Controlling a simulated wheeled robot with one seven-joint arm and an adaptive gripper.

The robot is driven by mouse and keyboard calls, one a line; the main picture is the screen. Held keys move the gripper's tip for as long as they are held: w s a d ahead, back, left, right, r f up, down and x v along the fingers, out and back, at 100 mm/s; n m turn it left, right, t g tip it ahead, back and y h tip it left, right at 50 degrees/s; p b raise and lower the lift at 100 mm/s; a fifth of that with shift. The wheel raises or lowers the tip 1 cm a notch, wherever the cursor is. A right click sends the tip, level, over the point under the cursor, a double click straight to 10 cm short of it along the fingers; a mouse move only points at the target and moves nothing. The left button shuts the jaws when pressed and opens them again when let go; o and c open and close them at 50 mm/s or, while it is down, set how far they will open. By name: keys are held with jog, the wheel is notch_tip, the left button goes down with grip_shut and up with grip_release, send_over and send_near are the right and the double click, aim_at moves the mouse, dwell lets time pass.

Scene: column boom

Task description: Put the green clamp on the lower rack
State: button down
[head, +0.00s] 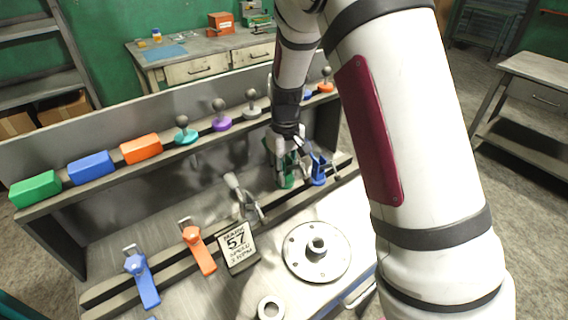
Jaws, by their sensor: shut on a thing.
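My gripper (287,152) points down at the lower rack and is shut on the green clamp (286,180). The clamp is partly hidden by the fingers. It is at the lower rack (167,264), between a grey clamp (243,196) on the left and a blue clamp (318,170) close on the right. I cannot tell whether the green clamp touches the rack. An orange clamp (199,247) and another blue clamp (142,277) sit farther left on the same rack.
The upper rack (107,177) holds green, blue and orange blocks and several ball-topped pieces. A sign reading 57 (238,250), a round flanged plate (317,251) and a ring (270,308) are in front of the lower rack. A workbench (205,66) stands behind.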

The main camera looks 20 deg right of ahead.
aim_at(286, 187)
jog(key=shift+f, duration=0.85)
jog(key=shift+r, duration=0.15)
jog(key=shift+b, duration=0.3)
jog(key=shift+f+b, duration=0.85)
jog(key=shift+f, duration=1.5)
jog(key=c, duration=1.6)
grip_release()
jog(key=shift+s+r+p, duration=0.1)
jog(key=shift+r+p, duration=1.25)
jog(key=shift+r, duration=2.45)
